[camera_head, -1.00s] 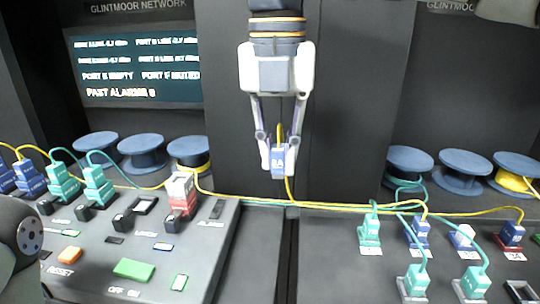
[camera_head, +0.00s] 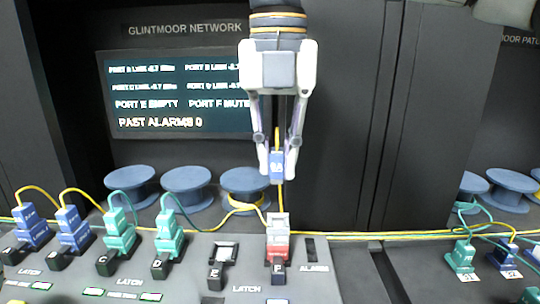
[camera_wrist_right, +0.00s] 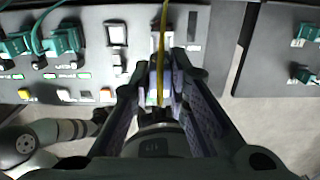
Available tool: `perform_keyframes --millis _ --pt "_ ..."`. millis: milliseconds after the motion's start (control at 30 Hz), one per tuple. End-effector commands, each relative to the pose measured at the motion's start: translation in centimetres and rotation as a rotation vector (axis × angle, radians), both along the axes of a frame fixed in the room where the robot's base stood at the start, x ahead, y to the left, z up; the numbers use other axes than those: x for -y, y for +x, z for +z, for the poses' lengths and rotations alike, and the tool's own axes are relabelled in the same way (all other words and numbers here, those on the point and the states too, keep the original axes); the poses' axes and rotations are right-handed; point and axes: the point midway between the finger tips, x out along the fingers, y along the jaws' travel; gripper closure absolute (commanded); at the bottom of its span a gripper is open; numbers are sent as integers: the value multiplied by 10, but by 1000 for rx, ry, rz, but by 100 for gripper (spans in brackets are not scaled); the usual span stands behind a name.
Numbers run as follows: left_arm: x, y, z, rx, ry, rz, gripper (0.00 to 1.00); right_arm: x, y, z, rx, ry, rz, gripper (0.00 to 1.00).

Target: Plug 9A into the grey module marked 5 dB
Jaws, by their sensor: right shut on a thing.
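My right gripper (camera_head: 277,170) is shut on a small blue plug (camera_head: 277,163) with a pale mark, too blurred to read for certain. A yellow fibre runs from the plug. The gripper points down and holds the plug in the air. Below it in the picture, a pale grey module with a red lower part (camera_head: 278,240) stands at port F on the console. Its marking is not readable. Plug and module are apart. In the right wrist view the fingers (camera_wrist_right: 160,80) and the yellow fibre hide much of the plug.
Blue and teal plugs (camera_head: 118,232) stand in the ports to the left, with black latches in front. Port E (camera_head: 222,254) is empty. Blue spools (camera_head: 188,188) and a screen (camera_head: 170,95) are behind. Yellow fibres cross behind the module. More teal and blue plugs (camera_head: 462,257) stand at right.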

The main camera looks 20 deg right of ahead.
Motion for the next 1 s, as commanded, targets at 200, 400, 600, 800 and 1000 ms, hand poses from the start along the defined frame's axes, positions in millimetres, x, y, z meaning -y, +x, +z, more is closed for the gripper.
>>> perform_keyframes --millis 200,400,600,800,1000 --pt "0 0 0 -1 -1 -1 100 1 0 -16 -3 0 0 100" --pt "0 0 0 -1 0 -1 100 1 -1 -41 -2 0 1 100" --pt "0 0 0 0 0 0 100 0 0 -58 -2 1 -1 100" --pt "0 0 0 0 0 0 100 0 0 -63 0 0 -1 100" --pt "0 0 0 0 0 0 100 0 0 -63 0 0 -1 100"
